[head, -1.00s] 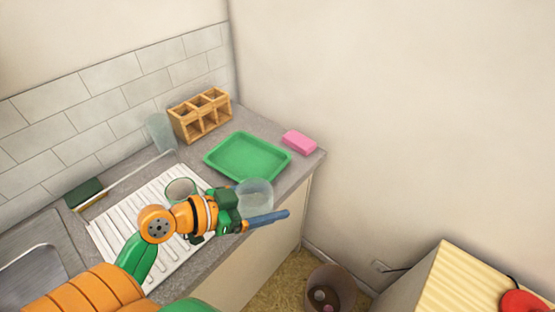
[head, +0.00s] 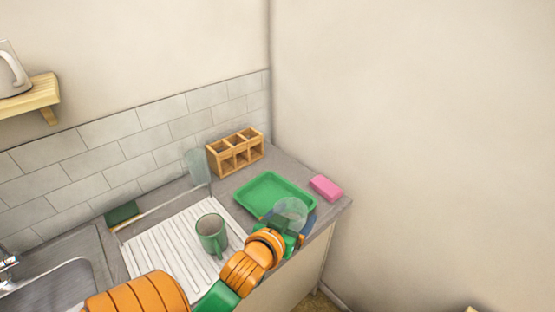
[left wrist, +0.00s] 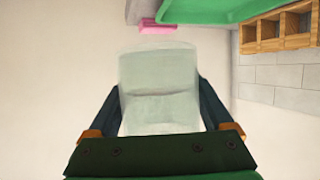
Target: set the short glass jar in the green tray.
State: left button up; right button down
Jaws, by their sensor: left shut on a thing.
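The short glass jar (head: 290,211) is clear and shows at the near right edge of the green tray (head: 247,199) in the head view. My left gripper (head: 296,228) is shut on the jar. In the left wrist view the jar (left wrist: 159,90) sits between the two dark fingers of the gripper (left wrist: 160,112). The tray's green rim (left wrist: 225,12) crosses the top of that view. The tray looks empty apart from the part the jar covers. I cannot tell the jar's exact height over the tray. My right gripper is not in view.
A green mug (head: 211,234) stands on the white drainboard (head: 165,246). A wooden compartment box (head: 236,153) and a tall glass (head: 197,168) stand by the tiled wall. A pink block (head: 325,188) lies right of the tray. A green sponge (head: 122,213) lies near the sink (head: 55,285).

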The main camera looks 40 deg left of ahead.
aim_at(287, 211)
pick_arm(q)
jog(key=shift+a+r+n+y, duration=0.25)
jog(key=shift+r+n+y, duration=0.1)
jog(key=shift+r, duration=0.15)
jog(key=shift+a+r+n+y, duration=0.25)
jog(key=shift+r+n+y, duration=0.1)
jog(key=shift+r, duration=0.1)
jog(key=w+a+f+b, duration=0.2)
jog(key=b, duration=0.3)
jog(key=shift+f+y+b, duration=0.1)
jog(key=shift+y+b, duration=0.2)
jog(key=shift+b, duration=0.1)
jog(key=w+a+f, duration=0.2)
jog(key=w, duration=0.1)
jog(key=w+a+f, duration=0.2)
jog(key=w+f, duration=0.1)
jog(key=w+a+f+b, duration=0.1)
jog(key=w+a+f, duration=0.2)
notch_tip(287, 211, down, 3)
jog(key=shift+d+r, duration=0.1)
